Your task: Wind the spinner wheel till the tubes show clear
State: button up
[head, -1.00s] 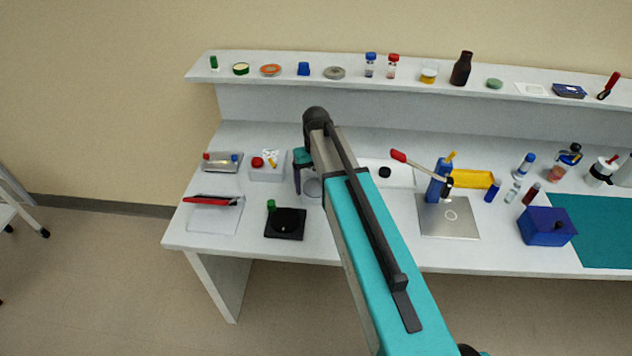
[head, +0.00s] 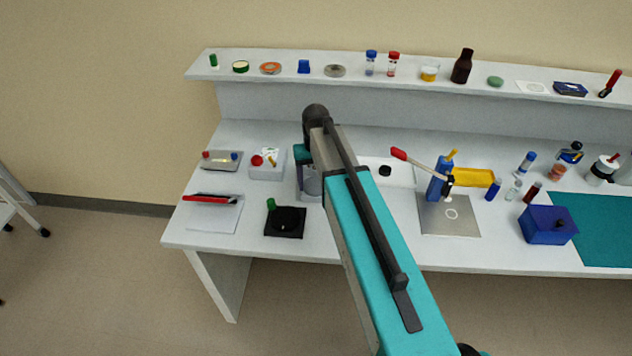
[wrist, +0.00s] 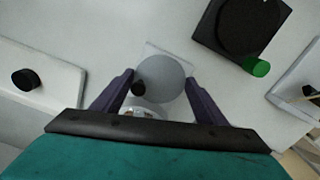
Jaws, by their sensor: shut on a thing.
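The spinner wheel (wrist: 168,78) is a grey disc with a dark knob (wrist: 138,88) near its left edge in the wrist view. It sits on a pale square base. My gripper (wrist: 160,77) is around it, one finger on each side, shut on the wheel; exact contact points cannot be told. Pale, shiny round parts (wrist: 142,111) show just below the disc, partly hidden by my gripper; whether these are the tubes, or clear, I cannot tell. In the head view the wheel (head: 313,186) is partly hidden behind my arm.
A black device with a green cap (head: 285,222) stands in front of the wheel. A white box with a red knob (head: 268,165) stands close on the left. A white plate with a black knob (head: 385,171) lies to the right. A shelf (head: 420,83) with several small items runs behind.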

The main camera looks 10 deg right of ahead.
jog(key=m+b, duration=0.2)
jog(key=m, duration=0.4)
jog(key=shift+w+a+m, duration=0.1)
jog(key=shift+a+m, duration=0.05)
jog(key=shift+m, duration=0.15)
jog(key=m+b, duration=0.1)
jog(key=m, duration=0.2)
jog(key=shift+m, duration=0.3)
jog(key=shift+w+m, duration=0.1)
jog(key=shift+m, duration=1.6)
jog(key=o, duration=1.1)
jog(key=shift+r, duration=0.1)
jog(key=shift+c, duration=0.2)
jog(key=shift+a, duration=0.1)
